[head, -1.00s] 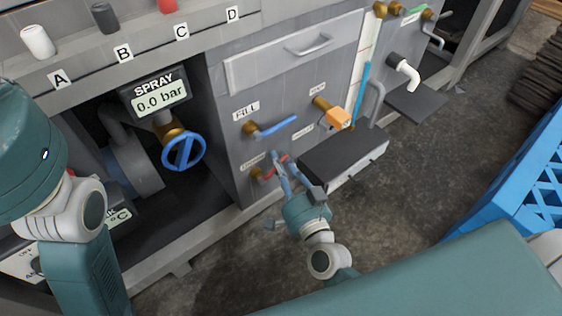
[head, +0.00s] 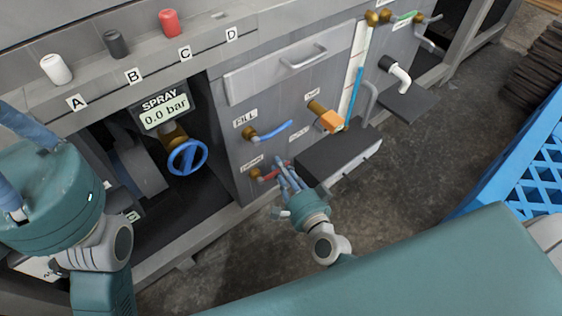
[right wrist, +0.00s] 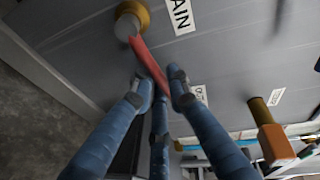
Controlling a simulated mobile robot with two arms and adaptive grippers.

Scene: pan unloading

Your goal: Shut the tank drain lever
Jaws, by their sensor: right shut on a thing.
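The drain lever (head: 271,174) is a short red handle on a brass valve low on the grey cabinet front, beside its small label. In the head view it points right and slightly up from its valve. My right gripper (head: 284,166) is at its outer end. In the right wrist view the red lever (right wrist: 148,64) runs from its pivot down between the blue fingertips of my right gripper (right wrist: 160,82), which are shut on it. The fingers partly hide the lever's end. My left gripper (head: 12,160) is at the left edge; its fingertips are out of view.
The blue fill lever (head: 271,131) and an orange-handled valve (head: 331,121) sit above. A dark-topped box (head: 338,159) juts out just right of my right gripper. A blue handwheel (head: 187,157) is to the left. A blue crate (head: 535,175) stands at right.

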